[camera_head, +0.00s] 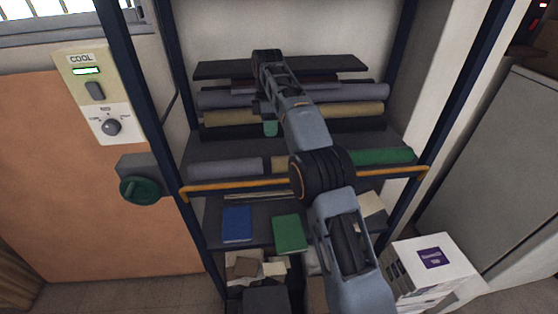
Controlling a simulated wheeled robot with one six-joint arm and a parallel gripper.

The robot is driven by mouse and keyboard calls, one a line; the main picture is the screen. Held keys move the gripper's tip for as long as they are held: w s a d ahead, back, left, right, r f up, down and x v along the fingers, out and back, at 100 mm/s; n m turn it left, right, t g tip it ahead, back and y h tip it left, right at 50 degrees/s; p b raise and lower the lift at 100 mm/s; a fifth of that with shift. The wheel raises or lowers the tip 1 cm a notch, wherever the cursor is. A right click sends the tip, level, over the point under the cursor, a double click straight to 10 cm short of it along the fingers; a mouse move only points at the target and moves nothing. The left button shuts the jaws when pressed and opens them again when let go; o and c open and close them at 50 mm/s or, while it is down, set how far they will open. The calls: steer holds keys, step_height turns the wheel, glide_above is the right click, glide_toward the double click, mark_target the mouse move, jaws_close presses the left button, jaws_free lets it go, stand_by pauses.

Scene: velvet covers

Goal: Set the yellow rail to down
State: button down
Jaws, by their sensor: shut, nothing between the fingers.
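The yellow rail (236,184) runs across the front of the shelf rack, between its two dark blue posts, at about the height of the middle shelf. Its ends bend at the posts. My arm passes in front of its middle and hides that part. My gripper (270,128) shows small and partly covered behind my forearm, near the rolled fabrics and above the rail in the picture. It looks shut and empty, apart from the rail.
Fabric rolls (362,113) lie on the upper shelf; a green roll (384,156) lies behind the rail. Blue (237,224) and green books (289,233) lie below. A control panel (98,95) and green knob (140,190) are left. A white box (433,262) stands right.

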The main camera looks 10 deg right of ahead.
steer(key=b+x, duration=0.1)
steer(key=x, duration=0.2)
steer(key=d+x, duration=0.1)
steer(key=x, duration=0.2)
steer(key=b+x, duration=0.1)
steer(key=x, duration=0.2)
steer(key=shift+d+b, duration=0.25)
steer(key=shift+b, duration=0.05)
steer(key=shift+s+f, duration=0.35)
steer(key=shift+s, duration=0.2)
steer(key=shift+s+f, duration=0.35)
steer(key=shift+s, duration=0.15)
steer(key=shift+s+f, duration=0.4)
steer(key=shift+s, duration=0.45)
